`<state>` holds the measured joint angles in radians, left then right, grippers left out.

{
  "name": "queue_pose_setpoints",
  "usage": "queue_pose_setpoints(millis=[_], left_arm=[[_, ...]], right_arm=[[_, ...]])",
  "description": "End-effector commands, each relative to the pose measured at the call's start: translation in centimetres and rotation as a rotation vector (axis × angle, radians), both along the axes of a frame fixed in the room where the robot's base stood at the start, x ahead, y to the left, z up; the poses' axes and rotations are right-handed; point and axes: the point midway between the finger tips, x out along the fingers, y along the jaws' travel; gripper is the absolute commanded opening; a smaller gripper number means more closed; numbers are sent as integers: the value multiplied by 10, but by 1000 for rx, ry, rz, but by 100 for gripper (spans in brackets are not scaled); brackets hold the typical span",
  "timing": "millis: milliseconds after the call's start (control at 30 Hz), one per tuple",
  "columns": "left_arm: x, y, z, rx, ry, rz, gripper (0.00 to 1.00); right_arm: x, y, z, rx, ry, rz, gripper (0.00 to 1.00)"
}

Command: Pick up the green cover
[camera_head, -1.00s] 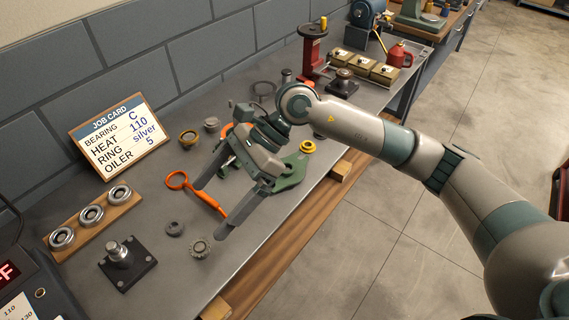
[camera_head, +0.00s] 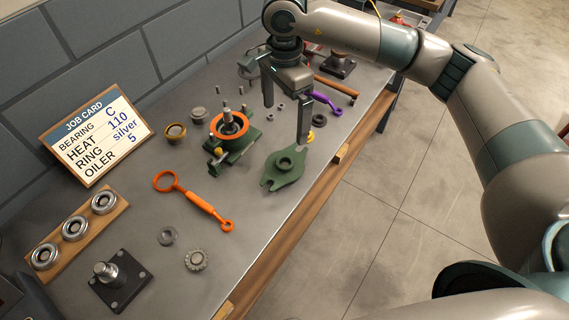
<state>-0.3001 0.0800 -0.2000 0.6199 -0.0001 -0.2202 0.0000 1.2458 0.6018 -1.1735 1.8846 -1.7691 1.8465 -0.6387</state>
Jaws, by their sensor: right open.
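The green cover (camera_head: 284,171) lies flat on the workbench near its front edge, a flanged plate with a round raised centre. My right gripper (camera_head: 287,122) is open and points down, with nothing between its fingers. It is above and beyond the cover in the picture, and its nearer finger ends just past the cover's far edge. The green casing base (camera_head: 238,146) with an orange ring (camera_head: 230,124) stands left of the cover, apart from it. My left gripper is not in view.
An orange wrench-like tool (camera_head: 196,202) lies left of the cover. A yellow ring (camera_head: 309,137), a purple tool (camera_head: 326,102) and a hammer (camera_head: 336,86) lie beyond. A gear (camera_head: 196,260), a bearing tray (camera_head: 112,215) and a black stand (camera_head: 121,284) are nearer. Bare bench lies in front.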

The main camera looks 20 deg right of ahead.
Motion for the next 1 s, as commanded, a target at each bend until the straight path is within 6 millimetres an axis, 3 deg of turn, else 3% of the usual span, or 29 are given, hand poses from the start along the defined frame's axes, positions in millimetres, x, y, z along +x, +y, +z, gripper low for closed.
queue_pose_setpoints(millis=[167, 700, 1000], left_arm=[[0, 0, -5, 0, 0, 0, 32], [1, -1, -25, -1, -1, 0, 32], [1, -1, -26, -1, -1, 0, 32]], right_arm=[[-1, 0, -19, -1, 3, 0, 100], [-1, 0, -110, 0, 3, 0, 100], [0, 0, -120, 1, 0, 1, 100]])
